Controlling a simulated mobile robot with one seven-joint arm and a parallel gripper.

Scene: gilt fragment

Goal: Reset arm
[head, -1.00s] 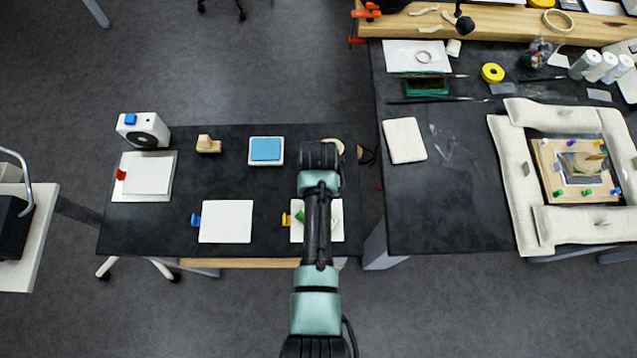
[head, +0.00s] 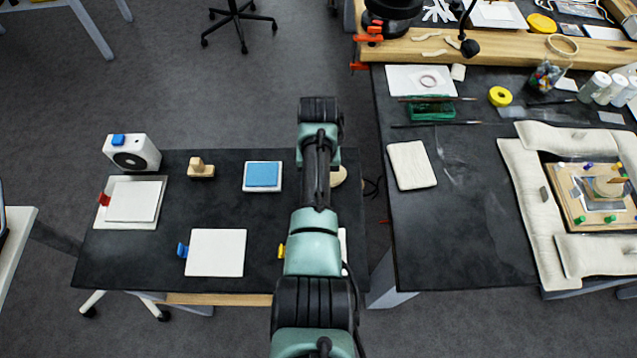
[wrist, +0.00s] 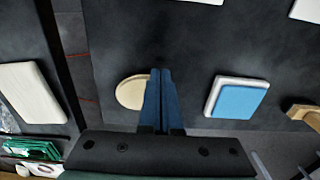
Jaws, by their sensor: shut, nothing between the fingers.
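My arm reaches up the head view over the right end of the left black table (head: 130,255). In the wrist view my gripper (wrist: 160,72) shows as two blue fingers pressed together, shut and empty, above the table. In that view a round pale wooden piece (wrist: 131,92) lies just left of the fingers, partly behind them. A blue pad in a white tray (wrist: 238,98) lies to their right. In the head view the fingertips are hidden by my arm.
A wooden stamp (head: 201,170), a white device (head: 132,152), and white pads with a red clip (head: 104,199) and a blue clip (head: 183,250) lie on the left table. A gap separates it from the right table (head: 440,250), which holds a cushioned frame (head: 530,200).

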